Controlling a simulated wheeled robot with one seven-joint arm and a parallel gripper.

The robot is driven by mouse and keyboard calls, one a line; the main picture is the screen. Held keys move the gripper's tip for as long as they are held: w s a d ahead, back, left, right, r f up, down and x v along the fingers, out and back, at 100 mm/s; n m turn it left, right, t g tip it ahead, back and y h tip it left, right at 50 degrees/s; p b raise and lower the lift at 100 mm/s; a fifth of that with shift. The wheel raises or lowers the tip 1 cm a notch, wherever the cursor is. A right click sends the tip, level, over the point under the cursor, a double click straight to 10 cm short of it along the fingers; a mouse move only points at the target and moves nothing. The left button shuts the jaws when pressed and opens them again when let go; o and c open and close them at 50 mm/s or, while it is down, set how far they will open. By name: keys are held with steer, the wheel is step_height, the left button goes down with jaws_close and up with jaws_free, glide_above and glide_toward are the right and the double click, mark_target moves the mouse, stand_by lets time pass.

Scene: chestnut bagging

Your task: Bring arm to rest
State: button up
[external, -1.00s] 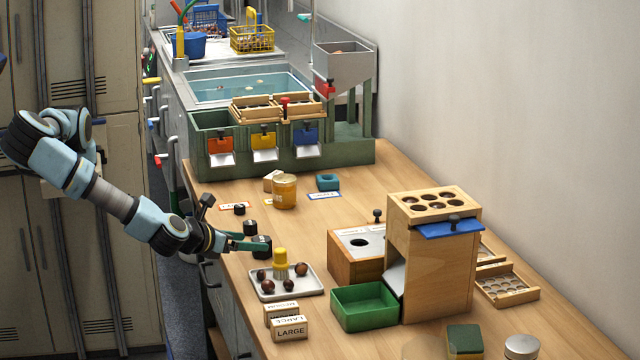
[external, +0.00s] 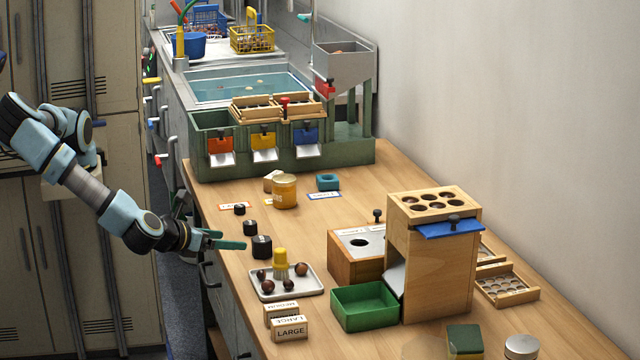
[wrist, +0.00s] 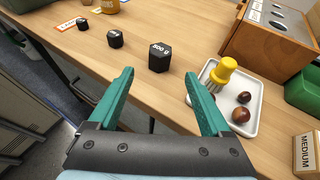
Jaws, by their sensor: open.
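My gripper (external: 226,238) is at the left edge of the wooden counter (external: 300,220), with its teal fingers apart. In the wrist view my gripper (wrist: 158,100) is open, with nothing between the fingers. Beyond the fingertips stands a black hexagonal weight (wrist: 159,57) marked 500 g; it also shows in the external view (external: 261,246). Two smaller black weights, a middle one (external: 250,227) and a small one (external: 239,208), stand in a row behind it. My arm reaches in from the left.
A white tray (external: 259,292) holds several chestnuts and a yellow-handled brush (external: 281,262). Wooden size blocks (external: 290,328), a green bin (external: 365,306) and a wooden dispenser (external: 435,265) stand to the right. Free room lies left of the counter edge.

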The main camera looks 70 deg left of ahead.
steer(key=a+n+g, duration=0.1)
steer(key=a, duration=0.2)
steer(key=w+a+n+g+y+p, duration=0.1)
steer(key=a+n+g, duration=0.1)
steer(key=a, duration=0.1)
steer(key=w+a+f+n+g, duration=0.1)
steer(key=a+n, duration=0.1)
steer(key=a, duration=0.2)
steer(key=shift+w+a+g+y+p, duration=0.1)
steer(key=shift+w+g+y+p, duration=0.15)
steer(key=shift+g+y+p, duration=0.1)
steer(key=a+n+g, duration=0.1)
steer(key=a+n, duration=0.1)
steer(key=a, duration=0.1)
steer(key=a+n+g+h+p, duration=0.1)
steer(key=a+n+g, duration=0.1)
steer(key=a+n, duration=0.1)
steer(key=s+a+n+g, duration=0.1)
steer(key=a+n+g, duration=0.1)
steer(key=a, duration=0.2)
steer(key=shift+s+r+h+p, duration=0.1)
steer(key=shift+r+h+p, duration=0.25)
steer(key=shift+p, duration=0.05)
steer(key=s+a+r+n+h+p, duration=0.4)
steer(key=a+r+n+h, duration=0.2)
steer(key=a+r+n, duration=0.8)
steer(key=n, duration=0.2)
steer(key=shift+s+n+h, duration=0.4)
